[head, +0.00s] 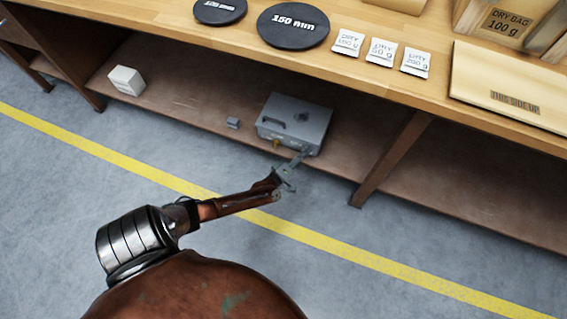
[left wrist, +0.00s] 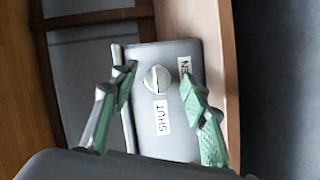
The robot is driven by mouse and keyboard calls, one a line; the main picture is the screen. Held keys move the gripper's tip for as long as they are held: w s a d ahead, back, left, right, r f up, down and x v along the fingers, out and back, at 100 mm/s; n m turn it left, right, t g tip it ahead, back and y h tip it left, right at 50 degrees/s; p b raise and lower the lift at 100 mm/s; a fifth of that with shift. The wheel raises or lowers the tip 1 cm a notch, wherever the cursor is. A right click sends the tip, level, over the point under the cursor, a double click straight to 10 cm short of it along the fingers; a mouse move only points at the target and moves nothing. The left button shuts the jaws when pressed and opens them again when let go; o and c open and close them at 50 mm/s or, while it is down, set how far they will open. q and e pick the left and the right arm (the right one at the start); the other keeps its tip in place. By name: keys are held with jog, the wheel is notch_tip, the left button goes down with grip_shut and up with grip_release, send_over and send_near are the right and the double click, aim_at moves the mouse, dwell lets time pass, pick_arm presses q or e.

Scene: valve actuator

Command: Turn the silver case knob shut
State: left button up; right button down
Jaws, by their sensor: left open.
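The silver case (head: 300,118) lies on the lower shelf, with a dark handle on its top. In the left wrist view its grey face (left wrist: 180,148) carries a round silver knob (left wrist: 157,79) with a raised ridge running roughly up and down the picture. A SHUT label (left wrist: 163,117) is below the knob; a second label (left wrist: 184,66), partly hidden and ending in "EN", is to its right. I cannot tell which label the ridge points to. My left gripper (head: 293,169) is open at the case's front edge; its fingers (left wrist: 158,80) appear either side of the knob, apart from it. My right gripper is out of view.
A small grey block (head: 233,123) sits left of the case and a white box (head: 126,80) farther left on the shelf. The wooden worktop (head: 420,75) overhangs the shelf from above. A shelf upright (head: 392,157) stands right of the case. The floor in front is clear.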

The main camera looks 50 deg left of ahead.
pick_arm(q)
jog(key=n+b, duration=0.1)
jog(key=b, duration=0.2)
jog(key=f+n+t+b, duration=0.1)
jog(key=n+b, duration=0.1)
jog(key=b, duration=0.2)
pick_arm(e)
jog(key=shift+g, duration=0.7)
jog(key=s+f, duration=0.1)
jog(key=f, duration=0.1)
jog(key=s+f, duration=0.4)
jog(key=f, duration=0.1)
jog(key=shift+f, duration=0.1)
pick_arm(q)
jog(key=s+d+f+m+g+h, duration=0.1)
jog(key=s+d+f+m+h, duration=0.1)
jog(key=s+d, duration=0.3)
jog(key=s+d+f+m+g+h+p, duration=0.1)
jog(key=s+d+m, duration=0.4)
jog(key=s, duration=0.7)
jog(key=s+d+f+m+h, duration=0.2)
jog(key=s+d+f+m, duration=0.1)
jog(key=s, duration=0.6)
jog(key=shift+s+d+m+g+h+p, duration=0.35)
jog(key=shift+d+m, duration=0.25)
jog(key=shift+d, duration=0.6)
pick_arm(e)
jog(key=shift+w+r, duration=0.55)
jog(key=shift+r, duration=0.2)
